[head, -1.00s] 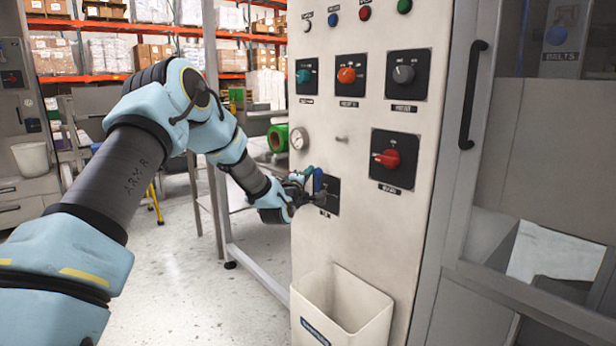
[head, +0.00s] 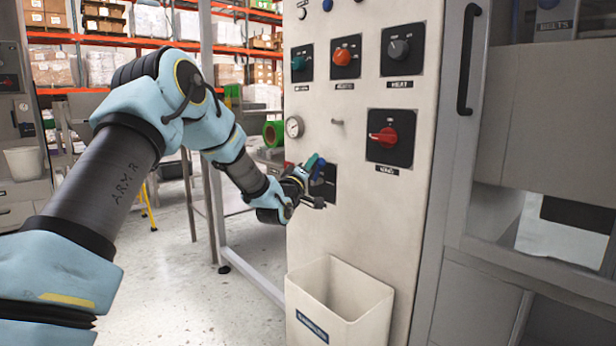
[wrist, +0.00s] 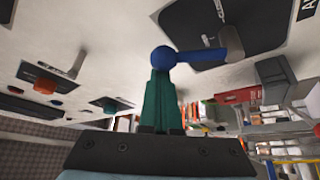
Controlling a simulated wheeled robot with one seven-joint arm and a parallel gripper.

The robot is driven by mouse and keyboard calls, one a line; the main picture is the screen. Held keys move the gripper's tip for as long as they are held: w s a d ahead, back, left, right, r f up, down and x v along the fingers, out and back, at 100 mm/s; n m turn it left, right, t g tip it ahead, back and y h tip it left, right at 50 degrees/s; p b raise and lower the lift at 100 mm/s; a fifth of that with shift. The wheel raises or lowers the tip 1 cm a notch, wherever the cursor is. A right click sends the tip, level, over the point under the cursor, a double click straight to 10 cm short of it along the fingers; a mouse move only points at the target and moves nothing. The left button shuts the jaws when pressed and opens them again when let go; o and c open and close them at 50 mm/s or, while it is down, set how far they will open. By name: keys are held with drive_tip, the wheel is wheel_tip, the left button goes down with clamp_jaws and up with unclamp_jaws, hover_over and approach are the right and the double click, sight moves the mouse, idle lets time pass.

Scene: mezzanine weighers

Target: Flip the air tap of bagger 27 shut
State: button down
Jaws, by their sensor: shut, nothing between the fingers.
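The air tap is a blue lever (head: 319,168) on a black plate (head: 328,190), low on the left of the pale control panel (head: 345,230). In the wrist view the blue lever (wrist: 205,56) runs left from a grey hub on its black plate (wrist: 192,18) to a rounded blue end. My gripper (head: 311,162) is at the lever, left of the plate. In the wrist view its green fingers (wrist: 160,76) are shut together and empty. Their tips are right by the rounded end; I cannot tell whether they touch. The tap's label and bagger number are not readable.
A gauge (head: 294,127) sits above the tap and a red knob (head: 388,137) to its right. More knobs (head: 346,60) are higher up. A white bin (head: 340,295) hangs below. A metal frame leg (head: 215,215) stands left of the panel.

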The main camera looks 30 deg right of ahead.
sight(321, 165)
drive_tip(key=m+h+b, duration=0.1)
drive_tip(key=b, duration=0.1)
drive_tip(key=s+f+m+g+b, duration=0.1)
drive_tip(key=m+b, duration=0.1)
drive_tip(key=s+f+m+h+b, duration=0.1)
drive_tip(key=m+b, duration=0.1)
drive_tip(key=shift+s+d+f+g+h, duration=0.1)
drive_tip(key=shift+s+d+g+h, duration=0.1)
drive_tip(key=shift+d+g+h, duration=0.15)
drive_tip(key=shift+s+d+f+m+g+h+b, duration=0.1)
drive_tip(key=shift+s+f+m+g+h+b, duration=0.55)
drive_tip(key=shift+m+g+b, duration=1.45)
drive_tip(key=shift+s+d+f+m+g+h+b, duration=0.1)
drive_tip(key=shift+s+f+m+g+h+b, duration=0.3)
drive_tip(key=shift+f+m+g+b, duration=1.7)
drive_tip(key=shift+s+r+m+g+h+b, duration=0.55)
drive_tip(key=shift+m+b, duration=0.8)
drive_tip(key=shift+m, duration=1.95)
